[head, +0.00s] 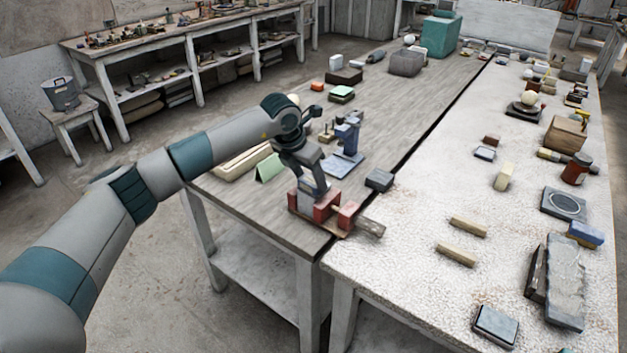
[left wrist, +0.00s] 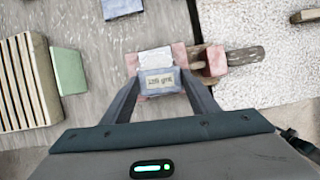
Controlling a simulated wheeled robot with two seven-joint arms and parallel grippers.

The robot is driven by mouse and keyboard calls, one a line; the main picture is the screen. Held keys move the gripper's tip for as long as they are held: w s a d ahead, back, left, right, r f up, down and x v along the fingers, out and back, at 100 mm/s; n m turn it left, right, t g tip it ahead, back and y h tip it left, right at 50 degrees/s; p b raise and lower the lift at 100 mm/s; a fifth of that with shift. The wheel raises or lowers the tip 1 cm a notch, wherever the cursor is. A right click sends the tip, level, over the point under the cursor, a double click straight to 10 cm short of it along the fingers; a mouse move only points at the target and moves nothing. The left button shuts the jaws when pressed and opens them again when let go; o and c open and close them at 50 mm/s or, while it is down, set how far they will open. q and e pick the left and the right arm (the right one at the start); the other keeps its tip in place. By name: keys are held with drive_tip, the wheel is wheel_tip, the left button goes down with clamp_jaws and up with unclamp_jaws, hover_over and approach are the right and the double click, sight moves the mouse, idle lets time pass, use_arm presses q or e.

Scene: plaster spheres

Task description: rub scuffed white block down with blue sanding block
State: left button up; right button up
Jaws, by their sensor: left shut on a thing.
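My left gripper (head: 313,190) is shut on the blue sanding block (left wrist: 160,82), which has a pale label reading like "220 grit" in the left wrist view. The white block (left wrist: 154,57) shows just beyond the sanding block, between the red jaws of a clamp (left wrist: 180,54). The sanding block and the gripper hide part of it, and I cannot tell whether the two blocks touch. In the head view the red clamp (head: 327,205) stands at the near edge of the wooden table, under my gripper. My right gripper is not in view.
A wooden handle (head: 368,227) sticks out right of the clamp. A green card (head: 270,167), a ribbed cream piece (head: 240,161) and a blue stand (head: 347,137) are close by. A dark block (head: 379,181) lies to the right. The speckled table (head: 400,270) has free room at its near left.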

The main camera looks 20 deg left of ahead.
use_arm(q)
drive_tip(key=shift+a+f, duration=0.15)
drive_tip(key=shift+a, duration=0.2)
